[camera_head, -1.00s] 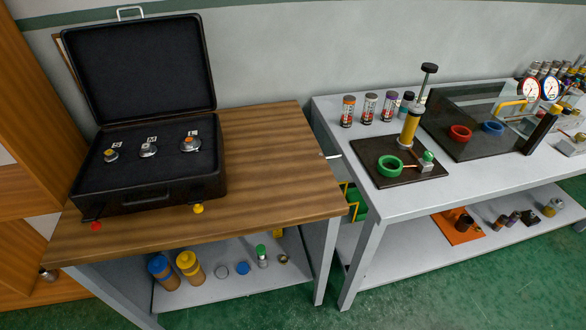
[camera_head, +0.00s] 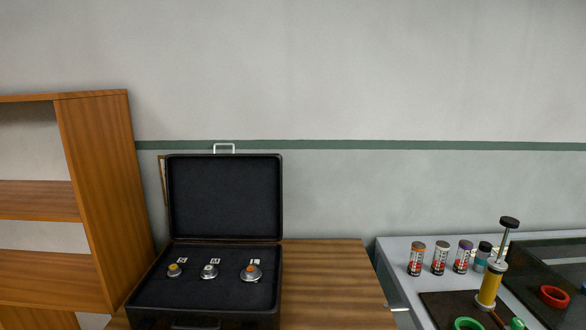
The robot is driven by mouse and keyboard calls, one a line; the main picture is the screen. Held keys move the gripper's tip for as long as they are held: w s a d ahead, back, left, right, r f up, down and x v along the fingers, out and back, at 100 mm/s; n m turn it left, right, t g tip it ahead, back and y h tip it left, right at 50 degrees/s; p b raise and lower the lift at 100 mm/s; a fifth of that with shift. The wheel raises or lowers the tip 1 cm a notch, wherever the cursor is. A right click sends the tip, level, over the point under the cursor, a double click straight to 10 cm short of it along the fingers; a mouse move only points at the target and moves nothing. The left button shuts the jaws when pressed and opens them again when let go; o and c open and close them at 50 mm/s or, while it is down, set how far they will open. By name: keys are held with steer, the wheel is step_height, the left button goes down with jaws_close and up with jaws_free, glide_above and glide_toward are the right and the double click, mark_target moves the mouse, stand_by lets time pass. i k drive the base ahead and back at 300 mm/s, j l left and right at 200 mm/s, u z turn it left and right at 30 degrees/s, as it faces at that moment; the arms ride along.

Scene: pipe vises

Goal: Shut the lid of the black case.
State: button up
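The black case (camera_head: 150,300) stands on the wooden-topped table in the lower left of the head view. Its lid (camera_head: 224,198) is open and stands nearly upright against the wall side, with a pale metal handle (camera_head: 224,147) on its top edge. Three round metal pieces with coloured centres (camera_head: 209,271) sit in the dark lining of the base, each with a small white label behind it. The front of the case is cut off by the bottom of the picture. My gripper is not in view.
A wooden shelf unit (camera_head: 98,190) stands left of the table. Bare wooden tabletop (camera_head: 335,285) lies right of the case. A grey bench (camera_head: 395,262) further right bears several labelled cylinders (camera_head: 440,257), a yellow plunger tool (camera_head: 489,287) and a red ring (camera_head: 554,296).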

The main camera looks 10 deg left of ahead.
mark_target(214, 197)
steer(key=i+j+u, duration=0.45)
steer(key=i+j, duration=0.95)
steer(key=j, duration=0.15)
